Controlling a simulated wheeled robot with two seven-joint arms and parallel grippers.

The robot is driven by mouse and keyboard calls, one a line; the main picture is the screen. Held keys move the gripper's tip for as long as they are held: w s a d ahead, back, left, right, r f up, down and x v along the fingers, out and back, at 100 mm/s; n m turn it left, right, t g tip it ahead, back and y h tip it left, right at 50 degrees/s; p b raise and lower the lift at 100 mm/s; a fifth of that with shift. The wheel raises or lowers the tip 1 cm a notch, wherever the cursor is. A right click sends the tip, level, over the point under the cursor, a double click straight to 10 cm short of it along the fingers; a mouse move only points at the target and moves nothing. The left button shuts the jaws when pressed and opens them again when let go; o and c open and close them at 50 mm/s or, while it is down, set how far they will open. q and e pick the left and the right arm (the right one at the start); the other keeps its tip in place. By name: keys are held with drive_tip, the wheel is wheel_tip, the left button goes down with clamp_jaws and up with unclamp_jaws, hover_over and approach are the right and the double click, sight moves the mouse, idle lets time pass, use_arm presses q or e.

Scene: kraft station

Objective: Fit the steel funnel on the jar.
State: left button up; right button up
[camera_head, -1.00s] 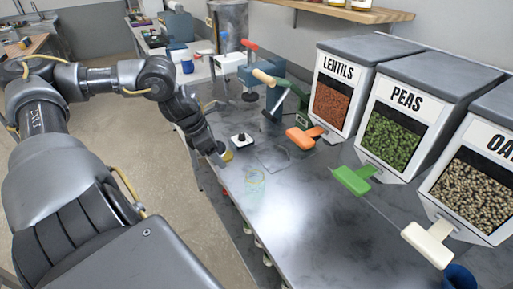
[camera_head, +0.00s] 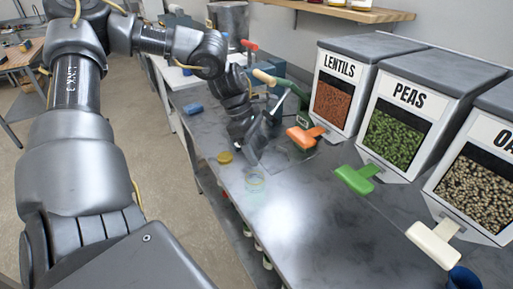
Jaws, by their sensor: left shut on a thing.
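The clear glass jar (camera_head: 255,181) stands open on the grey counter, left of the bins. Its yellow lid (camera_head: 225,157) lies flat on the counter beyond it, near the left edge. My left gripper (camera_head: 249,150) is behind the jar, to the right of the lid, pointing down at the counter. It is shut on a grey thing, which I take to be the steel funnel; its outline merges with the dark fingers. The gripper is apart from the jar. My right gripper is out of view.
Bins of lentils (camera_head: 332,101), peas (camera_head: 391,138) and oats (camera_head: 474,190) line the right, with orange, green (camera_head: 355,180) and white (camera_head: 433,243) handles jutting out. A blue block (camera_head: 192,109) lies farther back. The counter in front of the jar is clear.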

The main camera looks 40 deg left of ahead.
use_arm(q)
drive_tip(key=shift+f, duration=0.2)
drive_tip(key=shift+f+b, duration=0.45)
drive_tip(key=shift+f, duration=0.4)
wheel_tip(320, 180, down, 4)
drive_tip(key=b, duration=0.3)
drive_tip(key=shift+r+b, duration=0.1)
drive_tip(key=shift+b, duration=0.2)
drive_tip(key=shift+b, duration=0.45)
drive_tip(key=shift+f+b, duration=0.2)
drive_tip(key=shift+b, duration=0.1)
